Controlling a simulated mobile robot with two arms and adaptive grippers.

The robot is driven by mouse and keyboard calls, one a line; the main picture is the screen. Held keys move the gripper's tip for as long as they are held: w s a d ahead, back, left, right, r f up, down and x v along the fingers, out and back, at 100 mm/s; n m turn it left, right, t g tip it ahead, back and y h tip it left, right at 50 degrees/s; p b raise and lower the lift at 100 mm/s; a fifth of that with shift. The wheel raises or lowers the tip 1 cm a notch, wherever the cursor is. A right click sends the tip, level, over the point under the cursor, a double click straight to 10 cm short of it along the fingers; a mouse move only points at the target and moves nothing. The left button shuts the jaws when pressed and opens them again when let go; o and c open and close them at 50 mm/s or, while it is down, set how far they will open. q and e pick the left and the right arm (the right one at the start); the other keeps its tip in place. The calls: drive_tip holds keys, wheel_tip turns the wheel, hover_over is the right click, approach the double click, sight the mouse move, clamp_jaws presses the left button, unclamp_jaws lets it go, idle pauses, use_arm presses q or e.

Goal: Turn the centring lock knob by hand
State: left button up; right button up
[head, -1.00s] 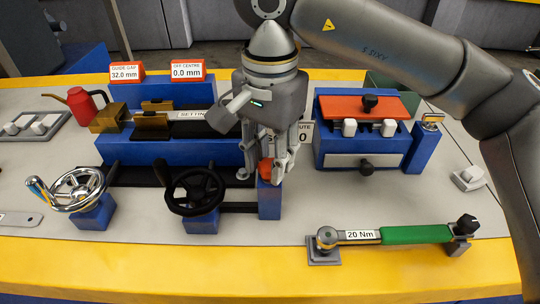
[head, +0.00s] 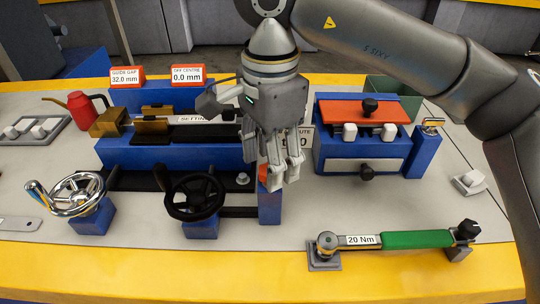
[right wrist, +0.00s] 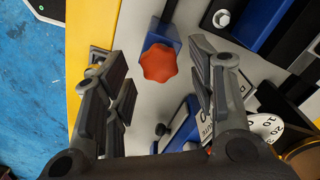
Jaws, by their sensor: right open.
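The centring lock knob is a red lobed knob (head: 263,173) on top of a blue post (head: 269,205), right of the black handwheel. In the head view my fingers partly hide it. My right gripper (head: 280,180) points down at the knob. In the right wrist view the whole knob (right wrist: 159,62) shows beyond and between the spread fingers (right wrist: 160,88), with a visible gap on each side. The gripper is open and holds nothing. My left gripper is out of view.
A black handwheel (head: 193,197) and a chrome handwheel (head: 78,194) stand to the left. A green-handled torque wrench (head: 415,239) lies at front right. A blue box (head: 333,150) with an orange top stands behind right. Displays read 32.0 mm (head: 126,74) and 0.0 mm (head: 187,74).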

drive_tip(key=shift+r+p, duration=1.85)
drive_tip(key=shift+r, duration=0.9)
